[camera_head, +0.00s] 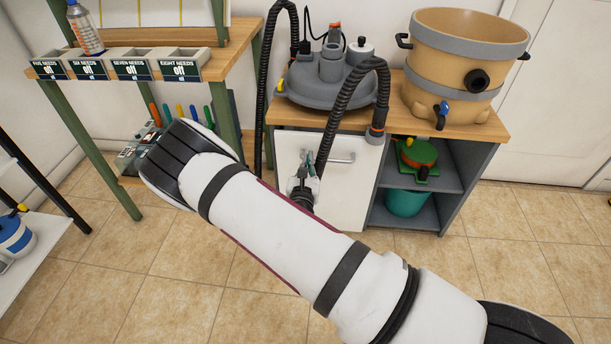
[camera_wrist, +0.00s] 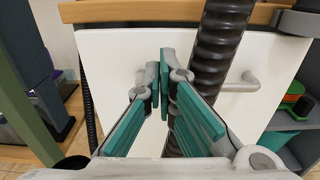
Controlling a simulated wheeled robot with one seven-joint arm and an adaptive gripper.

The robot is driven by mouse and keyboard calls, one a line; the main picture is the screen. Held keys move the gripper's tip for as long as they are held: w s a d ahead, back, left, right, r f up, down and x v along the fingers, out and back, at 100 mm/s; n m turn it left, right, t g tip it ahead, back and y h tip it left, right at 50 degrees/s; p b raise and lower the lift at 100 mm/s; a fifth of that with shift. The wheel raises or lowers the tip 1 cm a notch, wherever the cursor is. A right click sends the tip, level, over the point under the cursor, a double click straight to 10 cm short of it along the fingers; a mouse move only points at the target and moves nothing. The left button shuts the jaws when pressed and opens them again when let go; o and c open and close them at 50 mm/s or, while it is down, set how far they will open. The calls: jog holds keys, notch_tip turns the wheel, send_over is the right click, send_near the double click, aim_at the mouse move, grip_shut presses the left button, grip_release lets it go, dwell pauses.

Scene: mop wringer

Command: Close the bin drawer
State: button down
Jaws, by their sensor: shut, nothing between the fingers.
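The bin drawer has a plain white front (camera_head: 345,200) under the wooden counter, with a horizontal metal bar handle (camera_head: 343,159). Its front (camera_wrist: 115,55) fills much of the wrist view, and the handle (camera_wrist: 246,83) shows right of the fingers. The drawer front's top edge lies close beneath the counter edge; I cannot tell whether a small gap stands behind it. My gripper (camera_head: 304,168) is in front of the drawer, left of the handle. In the wrist view, my gripper (camera_wrist: 162,76) is shut and empty, fingertips pointing at the white front. I cannot tell whether they touch it.
A black ribbed hose (camera_wrist: 220,45) hangs before the drawer, just right of my fingers. A grey vacuum head (camera_head: 325,85) and a tan bucket (camera_head: 465,55) stand on the counter (camera_head: 290,117). Open shelves (camera_head: 440,185) adjoin on the right. The tiled floor (camera_head: 150,270) is clear.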

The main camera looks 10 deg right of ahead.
aim_at(311, 141)
jog(key=shift+b+x, duration=1.1)
jog(key=shift+x, duration=2)
